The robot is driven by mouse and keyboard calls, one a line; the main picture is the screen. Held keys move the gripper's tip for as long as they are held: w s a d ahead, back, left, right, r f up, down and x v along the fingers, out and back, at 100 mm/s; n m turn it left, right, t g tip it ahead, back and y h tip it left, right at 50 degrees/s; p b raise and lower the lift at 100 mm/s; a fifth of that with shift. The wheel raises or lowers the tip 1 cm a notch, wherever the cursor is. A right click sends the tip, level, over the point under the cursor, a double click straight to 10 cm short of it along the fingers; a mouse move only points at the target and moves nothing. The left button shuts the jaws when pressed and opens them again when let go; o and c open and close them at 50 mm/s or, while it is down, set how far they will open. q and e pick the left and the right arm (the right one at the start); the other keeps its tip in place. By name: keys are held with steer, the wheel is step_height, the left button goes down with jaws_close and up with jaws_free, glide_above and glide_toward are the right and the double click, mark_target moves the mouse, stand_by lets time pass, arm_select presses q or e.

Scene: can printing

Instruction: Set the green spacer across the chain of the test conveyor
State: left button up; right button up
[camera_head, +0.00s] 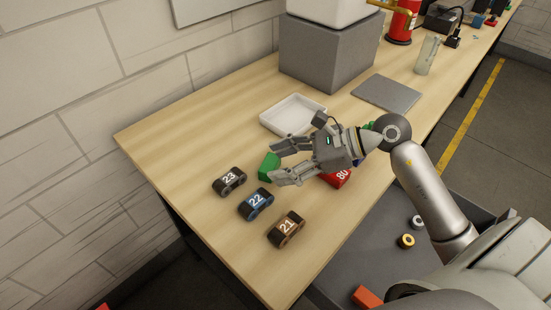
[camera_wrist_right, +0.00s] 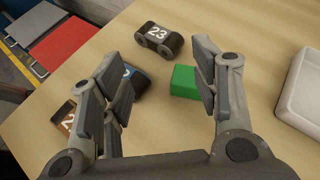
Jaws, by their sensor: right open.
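A green block (camera_head: 268,168), which looks like the green spacer, lies on the wooden table by the fingertips of my right gripper (camera_head: 273,165). In the right wrist view the jaws (camera_wrist_right: 155,65) are open, and the green block (camera_wrist_right: 183,83) shows beside the right finger, which partly hides it. I cannot tell whether they touch. No conveyor chain is clearly recognisable. My left gripper is not in view.
Dark pieces numbered 23 (camera_head: 229,181), 22 (camera_head: 256,204) and 21 (camera_head: 287,230) stand left of and in front of the gripper. A red block marked 80 (camera_head: 338,178) lies under the gripper. A white tray (camera_head: 291,107) and grey plate (camera_head: 388,94) are behind.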

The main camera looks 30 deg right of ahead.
steer(key=w+a+r+n+g+p, duration=0.2)
steer(key=a+n+g+p, duration=0.1)
steer(key=a+n, duration=0.25)
steer(key=n+g+h+p, duration=0.4)
steer(key=n+h+p, duration=0.3)
steer(key=h, duration=0.4)
glide_toward(269, 163)
steer(key=shift+n, duration=0.45)
steer(key=f, duration=0.3)
steer(key=f+p, duration=0.1)
steer(key=f, duration=0.1)
steer(key=shift+d, duration=0.25)
step_height(269, 163, down, 5)
steer(key=p, duration=0.2)
steer(key=shift+s+r+p, duration=0.1)
steer(key=shift+r+p, duration=0.05)
steer(key=shift+p, duration=0.15)
steer(key=shift+f, duration=0.4)
